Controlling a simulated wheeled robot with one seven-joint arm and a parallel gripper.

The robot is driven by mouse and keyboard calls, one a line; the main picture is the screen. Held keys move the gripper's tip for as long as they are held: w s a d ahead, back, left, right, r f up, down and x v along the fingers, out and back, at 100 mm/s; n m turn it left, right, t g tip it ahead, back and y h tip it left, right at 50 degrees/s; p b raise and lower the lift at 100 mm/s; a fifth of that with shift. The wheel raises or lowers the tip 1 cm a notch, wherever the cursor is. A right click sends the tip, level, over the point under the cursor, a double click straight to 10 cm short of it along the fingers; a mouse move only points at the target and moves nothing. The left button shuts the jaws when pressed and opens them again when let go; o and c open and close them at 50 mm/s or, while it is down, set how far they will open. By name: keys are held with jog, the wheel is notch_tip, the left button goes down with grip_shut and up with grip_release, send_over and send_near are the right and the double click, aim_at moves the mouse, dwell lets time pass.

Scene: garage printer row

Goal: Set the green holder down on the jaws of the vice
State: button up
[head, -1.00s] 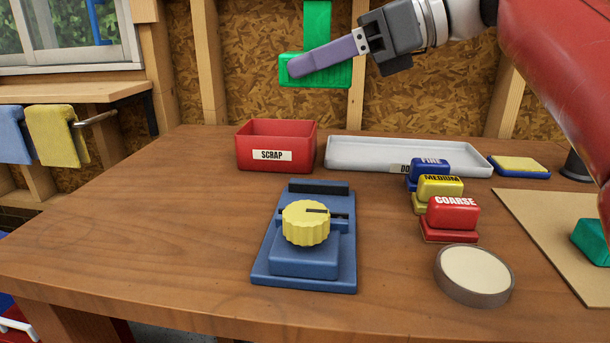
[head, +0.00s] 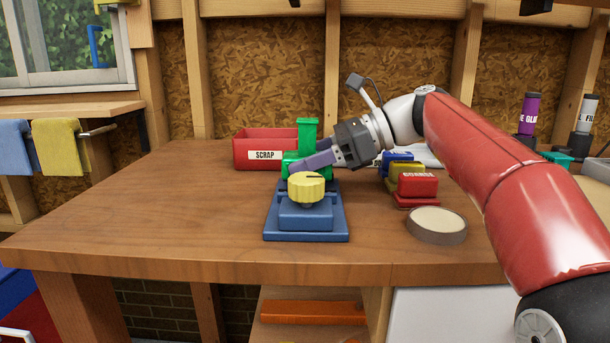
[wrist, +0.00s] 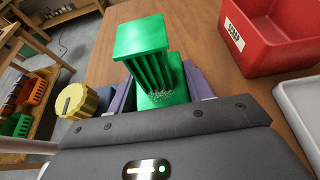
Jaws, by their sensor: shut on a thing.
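The green holder (head: 307,134) is upright, with a tall post on a wider base, just behind the yellow knob of the blue vice (head: 305,231). My gripper (head: 300,166) comes in from the right, its purple fingers shut on the holder's base. The wrist view shows the green holder (wrist: 146,38) between the two fingers, with ribs and a rough speckled patch near its foot. The knob (head: 306,187) and fingers hide most of the vice jaws. I cannot tell whether the holder touches them. The vice knob also shows in the wrist view (wrist: 76,101).
A red scrap bin (head: 265,154) stands close behind and left of the holder. Blue, yellow and red (head: 417,185) labelled blocks stand to the right, under my arm, with a round pale-topped disc (head: 437,222) in front. The bench's left side is clear.

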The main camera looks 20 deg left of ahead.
jog(key=shift+f, duration=0.1)
jog(key=shift+f, duration=0.55)
jog(key=o, duration=1.1)
jog(key=shift+r, duration=0.25)
jog(key=p+v, duration=0.3)
jog(key=v, duration=0.9)
jog(key=shift+r, duration=0.3)
